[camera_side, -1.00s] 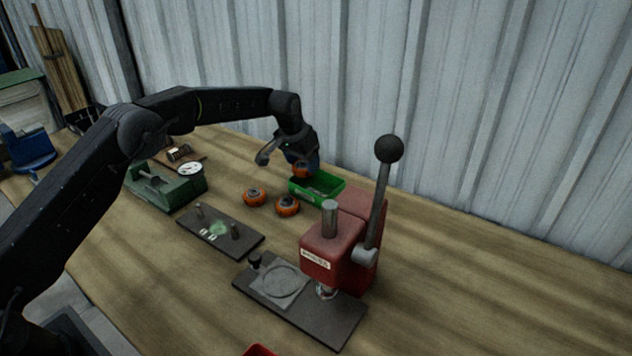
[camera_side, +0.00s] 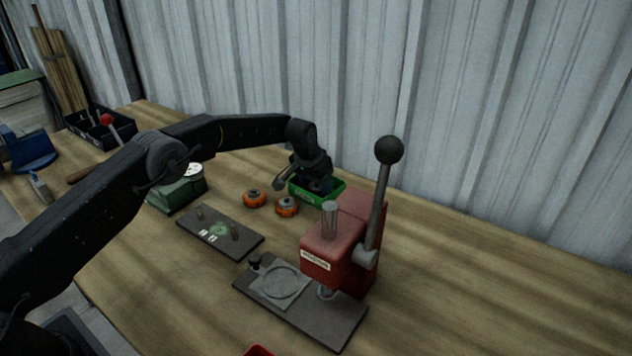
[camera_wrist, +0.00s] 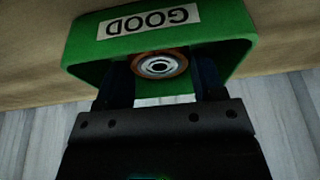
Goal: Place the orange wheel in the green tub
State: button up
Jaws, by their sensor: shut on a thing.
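The green tub (camera_side: 334,191) stands on the bench near the wall, and it fills the upper part of the wrist view (camera_wrist: 85,45) with a GOOD label on its side. My gripper (camera_wrist: 162,82) reaches down into the tub, its two fingers on either side of an orange wheel (camera_wrist: 160,65) with a metal hub. It is shut on this wheel, which shows within the tub's walls in the wrist view. Whether the wheel touches the tub floor is hidden. In the side view my gripper (camera_side: 318,190) hides the held wheel.
Two other orange wheels, one at left (camera_side: 255,198) and one nearer the tub (camera_side: 287,206), lie on the bench. A red lever press (camera_side: 335,245) stands in front of the tub. A dark plate with pegs (camera_side: 220,232) and a green scale-like device (camera_side: 180,190) are at left.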

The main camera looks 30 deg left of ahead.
jog(key=o, duration=1.1)
jog(key=shift+f, duration=0.1)
jog(key=v, duration=1.2)
jog(key=shift+r, duration=0.2)
